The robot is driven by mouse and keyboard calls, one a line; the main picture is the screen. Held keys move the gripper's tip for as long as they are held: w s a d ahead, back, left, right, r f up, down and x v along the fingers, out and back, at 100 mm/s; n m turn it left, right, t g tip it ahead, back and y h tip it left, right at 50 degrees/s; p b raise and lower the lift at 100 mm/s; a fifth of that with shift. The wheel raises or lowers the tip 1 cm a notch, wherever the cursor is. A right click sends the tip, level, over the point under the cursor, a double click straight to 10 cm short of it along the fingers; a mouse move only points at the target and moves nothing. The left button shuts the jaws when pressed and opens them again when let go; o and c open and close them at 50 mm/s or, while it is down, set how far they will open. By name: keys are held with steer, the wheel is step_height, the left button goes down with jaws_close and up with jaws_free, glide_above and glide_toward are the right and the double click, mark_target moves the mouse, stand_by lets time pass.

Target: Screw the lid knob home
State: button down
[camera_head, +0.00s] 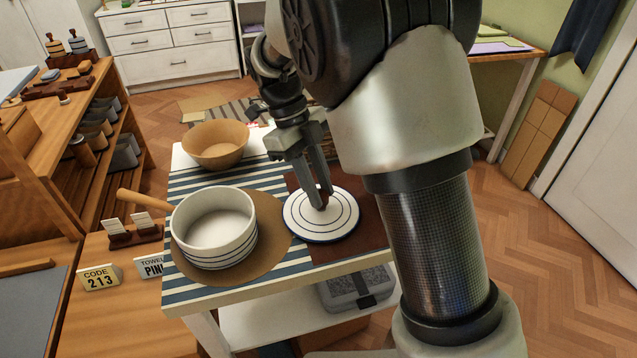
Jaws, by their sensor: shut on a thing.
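The lid (340,225) is round and white with dark blue rings. It lies flat on a brown mat on the small table. The lid's brown knob (320,204) is at the lid's middle, mostly hidden between the fingers. My gripper (321,196) points down over the lid's middle and is shut on the knob. I cannot tell how tightly the knob sits against the lid. The white pot (214,228) with blue bands and a wooden handle (145,200) stands open and empty on a round tan mat (262,255) to the left of the lid.
A wooden bowl (215,146) stands behind the pot. A striped cloth (190,295) covers the table's left part. Cards reading "CODE 213" (99,277) stand on the wooden surface at left. A grey case (357,288) is on the lower shelf. My arm hides the table's right side.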

steer(key=c, duration=1.7)
jaws_free()
